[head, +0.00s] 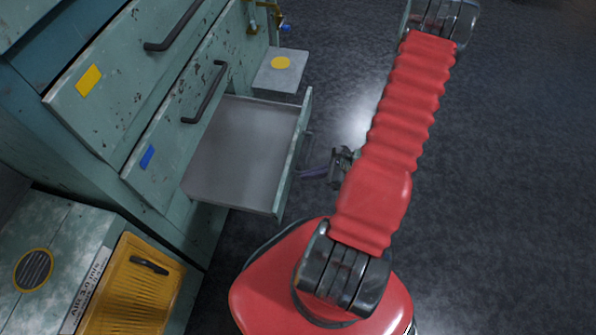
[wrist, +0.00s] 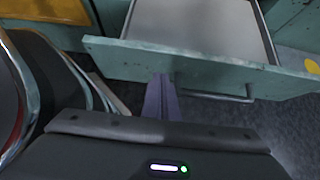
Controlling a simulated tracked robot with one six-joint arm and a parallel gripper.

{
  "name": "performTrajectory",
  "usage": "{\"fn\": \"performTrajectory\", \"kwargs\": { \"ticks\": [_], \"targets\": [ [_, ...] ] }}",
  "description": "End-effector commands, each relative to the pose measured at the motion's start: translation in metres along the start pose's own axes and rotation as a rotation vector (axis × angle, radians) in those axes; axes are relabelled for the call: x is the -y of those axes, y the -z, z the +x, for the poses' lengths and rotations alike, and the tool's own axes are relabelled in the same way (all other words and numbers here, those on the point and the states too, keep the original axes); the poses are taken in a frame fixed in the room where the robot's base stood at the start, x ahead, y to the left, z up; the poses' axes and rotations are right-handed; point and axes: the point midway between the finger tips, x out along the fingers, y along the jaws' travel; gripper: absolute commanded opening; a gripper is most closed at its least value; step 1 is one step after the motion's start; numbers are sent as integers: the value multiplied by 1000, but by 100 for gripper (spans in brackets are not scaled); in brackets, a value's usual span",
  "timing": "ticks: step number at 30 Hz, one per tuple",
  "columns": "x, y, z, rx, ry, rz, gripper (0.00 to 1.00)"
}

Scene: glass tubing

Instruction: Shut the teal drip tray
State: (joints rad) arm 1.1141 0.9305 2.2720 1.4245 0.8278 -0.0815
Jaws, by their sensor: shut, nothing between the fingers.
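The teal drip tray (head: 240,155) is the lowest drawer of the teal cabinet and stands pulled out, with an empty grey inside. In the wrist view its worn teal front panel (wrist: 190,62) crosses the upper part, with a dark bar handle (wrist: 222,95) below the top edge. My gripper (head: 312,172) is just outside the front panel in the head view, partly hidden by my arm. In the wrist view its purple fingers (wrist: 161,95) are together and empty, left of the handle's middle and close to the panel. I cannot tell whether they touch it.
Two closed drawer fronts with dark handles sit above, one with a yellow label (head: 89,80), one with a blue label (head: 147,157). A grey block with a yellow disc (head: 280,63) is beyond the tray. A yellow panel (head: 135,290) stands lower left. Dark floor at right is clear.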

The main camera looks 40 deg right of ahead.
Motion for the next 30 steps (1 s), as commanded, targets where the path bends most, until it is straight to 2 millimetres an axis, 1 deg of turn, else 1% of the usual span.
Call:
{"fn": "performTrajectory", "kwargs": {
  "ticks": [1,6,12,30],
  "targets": [
    [0,-3,6,0,-3,0,0],
    [-1,-16,19,0,-2,-1,0],
    [0,-25,29,0,-1,0,0],
    [1,-28,32,0,3,3,0]
  ]
}}
